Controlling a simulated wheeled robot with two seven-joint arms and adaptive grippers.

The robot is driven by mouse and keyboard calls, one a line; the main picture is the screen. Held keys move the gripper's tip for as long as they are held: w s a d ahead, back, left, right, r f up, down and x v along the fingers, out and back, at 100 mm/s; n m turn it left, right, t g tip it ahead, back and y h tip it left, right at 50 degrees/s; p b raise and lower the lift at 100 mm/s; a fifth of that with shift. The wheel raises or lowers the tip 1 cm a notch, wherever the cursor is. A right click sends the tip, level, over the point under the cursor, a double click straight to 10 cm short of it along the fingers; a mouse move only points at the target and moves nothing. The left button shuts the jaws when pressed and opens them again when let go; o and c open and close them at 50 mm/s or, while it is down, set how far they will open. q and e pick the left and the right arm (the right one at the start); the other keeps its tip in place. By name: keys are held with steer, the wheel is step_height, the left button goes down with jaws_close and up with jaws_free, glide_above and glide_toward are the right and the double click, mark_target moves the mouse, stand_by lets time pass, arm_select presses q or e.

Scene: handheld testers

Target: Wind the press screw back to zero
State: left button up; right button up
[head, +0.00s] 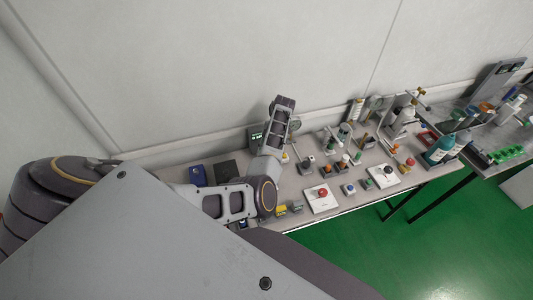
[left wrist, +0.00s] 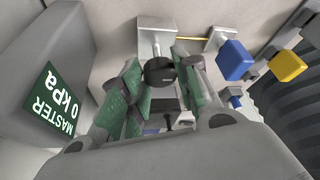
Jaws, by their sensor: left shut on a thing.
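In the left wrist view, my left gripper (left wrist: 154,82) has its green-padded fingers on either side of a dark round knob (left wrist: 159,71), which looks like the press screw's handle. The gripper is shut on it. The rest of the screw is mostly hidden by the fingers. A grey block (left wrist: 157,27) stands just beyond the knob. A grey gauge box at left has a green display (left wrist: 50,103) reading MASTER 0 kPa. In the head view this display (head: 255,137) shows beside my left arm, which hides the knob and the left gripper. My right gripper is in neither view.
In the head view, a white plate with a red button (head: 322,192) and many small instruments crowd the table right of my arm.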

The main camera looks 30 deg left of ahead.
arm_select(q)
steer(key=shift+s+d+f, duration=0.1)
steer(key=shift+s+f, duration=0.1)
steer(key=o, duration=1)
steer(key=shift+o, duration=0.2)
steer(key=shift+w+r, duration=0.1)
steer(key=shift+w+r, duration=0.1)
steer(key=shift+r, duration=0.05)
steer(key=v, duration=1.1)
steer(key=shift+r, duration=0.3)
steer(key=shift+w, duration=0.2)
